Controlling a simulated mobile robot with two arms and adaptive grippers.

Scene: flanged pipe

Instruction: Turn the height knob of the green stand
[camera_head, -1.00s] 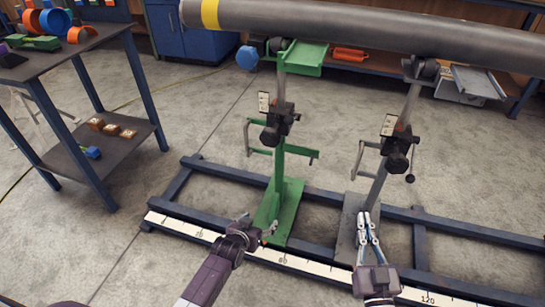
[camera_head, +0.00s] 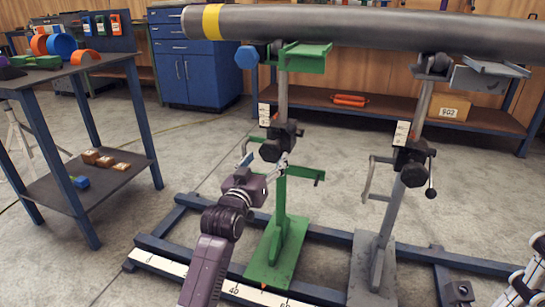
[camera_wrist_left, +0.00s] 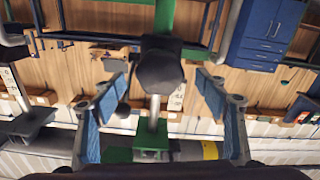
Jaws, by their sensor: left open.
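The green stand (camera_head: 280,232) stands on the dark blue floor frame, its top under the grey pipe (camera_head: 350,27). Its black height knob (camera_head: 270,151) is on the clamp block partway up the post. My left gripper (camera_head: 280,163) is at the knob's height, close in front of it, and partly hides it. In the left wrist view the knob (camera_wrist_left: 160,73) shows between the two spread, blue-padded fingers (camera_wrist_left: 160,88), with a gap on each side. My right gripper (camera_head: 528,278) is cut off at the lower right edge; its opening is unclear.
A second, grey stand (camera_head: 378,255) with its own black knob and crank is to the right. A green crank handle (camera_head: 318,177) sticks out near my left gripper. A dark table (camera_head: 100,66) with coloured parts stands at left. Open floor lies between table and frame.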

